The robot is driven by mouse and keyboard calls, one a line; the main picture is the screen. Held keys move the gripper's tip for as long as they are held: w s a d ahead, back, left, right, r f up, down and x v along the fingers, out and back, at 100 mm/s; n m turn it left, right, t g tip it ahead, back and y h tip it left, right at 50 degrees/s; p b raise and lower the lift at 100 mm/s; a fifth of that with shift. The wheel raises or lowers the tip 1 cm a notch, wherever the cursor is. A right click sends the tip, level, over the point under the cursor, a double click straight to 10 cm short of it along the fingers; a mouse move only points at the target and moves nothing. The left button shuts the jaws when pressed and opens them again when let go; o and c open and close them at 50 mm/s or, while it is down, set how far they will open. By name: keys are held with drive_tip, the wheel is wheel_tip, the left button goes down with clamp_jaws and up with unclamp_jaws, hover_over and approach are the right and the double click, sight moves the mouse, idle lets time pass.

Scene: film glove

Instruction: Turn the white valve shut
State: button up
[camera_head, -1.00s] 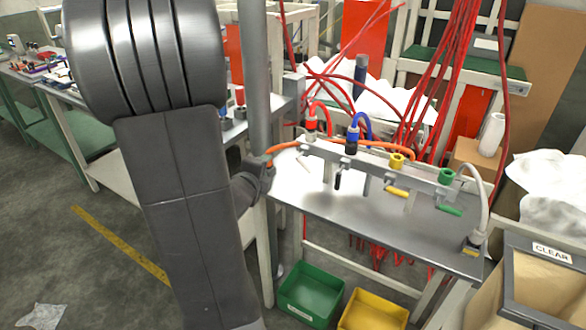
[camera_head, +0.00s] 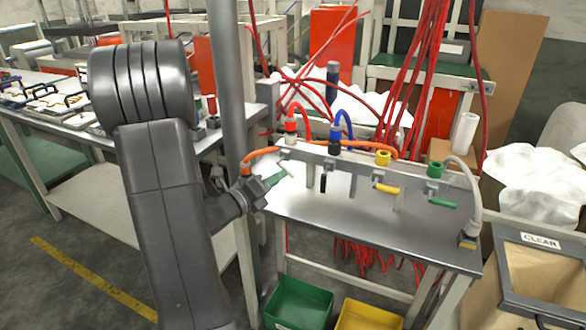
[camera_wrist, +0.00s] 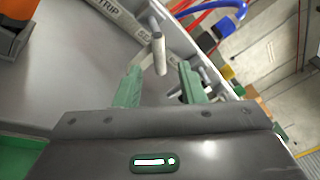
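The white valve's lever, a short pale rod (camera_wrist: 160,55), points toward me from the valve bar (camera_wrist: 128,20) in the wrist view. My gripper (camera_wrist: 158,74) is open, with one green finger on each side of the lever's near end. The lever looks free of both fingers; how deep it sits between them is hard to tell. In the head view my gripper (camera_head: 281,177) is at the left end of the valve bar, below the red-collared fitting (camera_head: 290,126). The lever is hard to make out there.
Black (camera_head: 323,184), yellow (camera_head: 387,188) and green (camera_head: 442,203) levers stand to the right along the bar. An orange hose (camera_head: 262,151) passes close above my gripper. A grey pole (camera_head: 228,80) stands left. The metal bench top (camera_head: 350,212) is mostly bare.

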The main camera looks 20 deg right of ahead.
drive_tip(key=x, duration=0.7)
drive_tip(key=shift+d+p, duration=0.2)
drive_tip(key=shift+p, duration=0.15)
clamp_jaws()
